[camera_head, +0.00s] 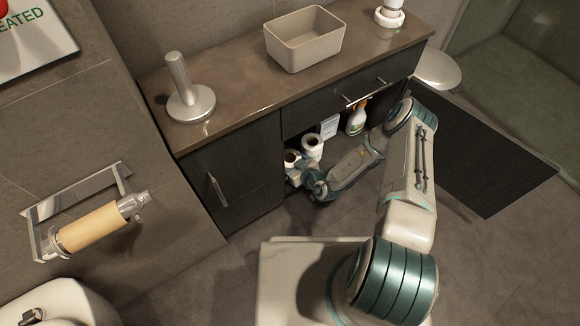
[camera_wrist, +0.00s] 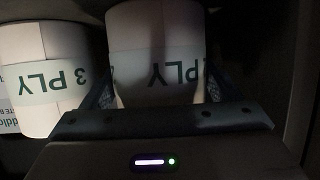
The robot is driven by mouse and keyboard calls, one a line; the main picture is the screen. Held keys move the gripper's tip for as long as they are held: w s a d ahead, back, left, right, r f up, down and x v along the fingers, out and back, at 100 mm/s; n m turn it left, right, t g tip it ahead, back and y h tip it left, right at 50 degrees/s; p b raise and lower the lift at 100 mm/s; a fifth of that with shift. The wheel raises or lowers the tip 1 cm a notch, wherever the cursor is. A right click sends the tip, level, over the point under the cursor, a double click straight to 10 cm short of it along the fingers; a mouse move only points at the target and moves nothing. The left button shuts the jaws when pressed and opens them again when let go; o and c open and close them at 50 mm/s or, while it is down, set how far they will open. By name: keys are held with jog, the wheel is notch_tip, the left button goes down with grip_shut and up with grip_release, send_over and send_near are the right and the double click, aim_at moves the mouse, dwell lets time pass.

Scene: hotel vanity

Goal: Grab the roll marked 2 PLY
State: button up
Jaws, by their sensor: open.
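Two white rolls with paper bands stand in the open cabinet. In the wrist view, the middle roll (camera_wrist: 155,45) has a band with PLY upside down; its number at the right edge is partly hidden and hard to read. The left roll (camera_wrist: 45,85) carries a band that appears to read 3 PLY. In the head view, the nearer roll (camera_head: 292,157) is by my gripper and the other roll (camera_head: 312,146) is behind it to the right. My gripper (camera_wrist: 156,88) is open, with one finger on each side of the middle roll. Contact cannot be told.
The cabinet's open door (camera_head: 485,150) is right of my arm. A spray bottle (camera_head: 356,118) and a white card (camera_head: 329,127) are inside, right of the rolls. The closed cabinet door (camera_head: 232,175) is at left. The countertop (camera_head: 235,75) is above.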

jog(key=c, duration=0.8)
jog(key=shift+o, duration=0.2)
